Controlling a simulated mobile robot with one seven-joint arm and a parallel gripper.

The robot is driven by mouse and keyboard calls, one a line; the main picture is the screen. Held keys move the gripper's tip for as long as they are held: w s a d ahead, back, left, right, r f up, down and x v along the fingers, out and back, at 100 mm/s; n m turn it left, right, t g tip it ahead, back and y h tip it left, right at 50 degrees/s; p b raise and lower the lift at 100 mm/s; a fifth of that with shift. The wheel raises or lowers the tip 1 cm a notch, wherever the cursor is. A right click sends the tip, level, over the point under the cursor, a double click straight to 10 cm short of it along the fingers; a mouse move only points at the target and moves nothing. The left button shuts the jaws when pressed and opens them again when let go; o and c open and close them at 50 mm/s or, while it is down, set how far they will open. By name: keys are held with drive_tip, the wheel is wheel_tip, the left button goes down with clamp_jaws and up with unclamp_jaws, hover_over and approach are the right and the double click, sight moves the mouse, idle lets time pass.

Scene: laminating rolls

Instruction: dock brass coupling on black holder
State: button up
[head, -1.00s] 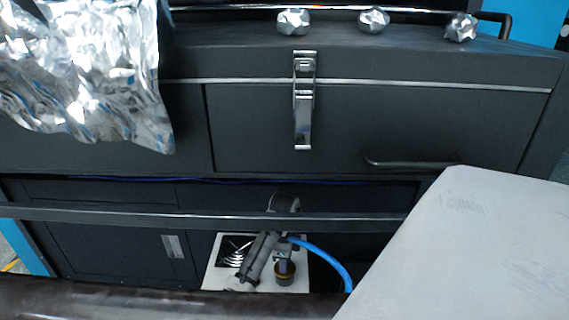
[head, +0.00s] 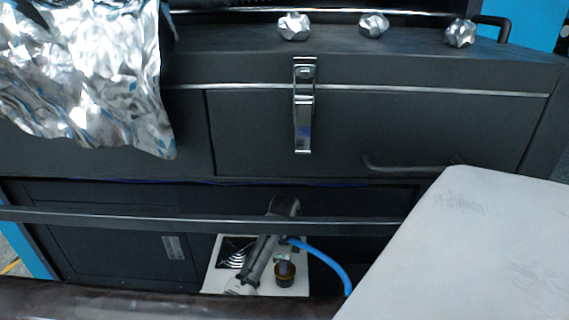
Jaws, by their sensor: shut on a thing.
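My gripper (head: 283,260) is small at the bottom centre of the head view, at the end of my grey arm, in front of a white panel. Its fingers point down and are shut on the brownish brass coupling (head: 285,279), a short dark-gold ring below them. A blue hose (head: 329,262) curves from beside the gripper down to the right. I cannot make out the black holder as a separate thing; the coupling's lower side is too small and dark to tell what it touches.
The white panel (head: 215,280) bears a black square with pale curved lines. A dark rail (head: 150,216) crosses above it. A brown roll (head: 120,302) lies along the front edge, and a large pale slab (head: 470,250) fills the lower right. Crumpled foil (head: 90,80) hangs upper left.

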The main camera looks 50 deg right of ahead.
drive_tip(key=shift+f, duration=0.65)
drive_tip(key=o, duration=0.9)
drive_tip(key=shift+c, duration=0.2)
drive_tip(key=shift+r, duration=0.1)
